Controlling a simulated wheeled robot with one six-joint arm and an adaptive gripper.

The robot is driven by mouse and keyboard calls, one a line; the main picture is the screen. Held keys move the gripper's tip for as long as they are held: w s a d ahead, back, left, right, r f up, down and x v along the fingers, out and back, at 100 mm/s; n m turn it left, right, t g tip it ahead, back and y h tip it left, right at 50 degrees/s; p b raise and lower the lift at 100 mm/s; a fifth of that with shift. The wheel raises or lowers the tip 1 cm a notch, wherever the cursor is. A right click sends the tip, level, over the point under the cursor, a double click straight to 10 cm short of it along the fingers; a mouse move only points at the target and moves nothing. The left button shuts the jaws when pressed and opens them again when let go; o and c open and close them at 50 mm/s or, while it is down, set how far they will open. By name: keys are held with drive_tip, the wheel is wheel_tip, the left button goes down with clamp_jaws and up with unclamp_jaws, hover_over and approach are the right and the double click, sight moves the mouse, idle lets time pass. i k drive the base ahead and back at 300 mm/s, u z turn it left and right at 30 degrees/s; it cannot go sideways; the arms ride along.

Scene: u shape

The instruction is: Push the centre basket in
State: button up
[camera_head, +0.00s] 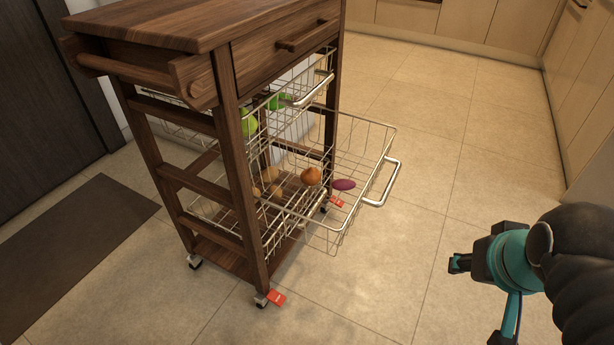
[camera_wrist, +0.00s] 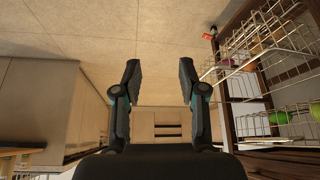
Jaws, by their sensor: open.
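A wooden kitchen cart holds wire baskets stacked one above another. The centre basket (camera_head: 352,140) is pulled out to the right of the cart, its silver handle (camera_head: 381,183) at the outer end. An orange-brown vegetable (camera_head: 312,176) and a purple one (camera_head: 344,184) show through its wires. In the wrist view, which looks upside down, wire baskets (camera_wrist: 258,50) show at the right. My gripper (camera_head: 459,263) is right of and nearer than the basket handle, apart from it. In the wrist view, its fingers (camera_wrist: 160,82) are spread with nothing between them.
The cart's wooden top (camera_head: 170,22) and drawer (camera_head: 285,45) sit above the baskets. The upper basket handle (camera_head: 314,90) and lower basket handle (camera_head: 298,214) are close to the cart. Red tags lie by the casters. Floor (camera_head: 420,215) between gripper and basket is clear. Cabinets (camera_head: 585,100) line the right.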

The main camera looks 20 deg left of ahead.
sight(367, 201)
drive_tip(key=u, duration=0.3)
drive_tip(key=i, duration=0.35)
drive_tip(key=z, duration=1.25)
drive_tip(key=k, duration=0.55)
drive_tip(key=u, duration=1.55)
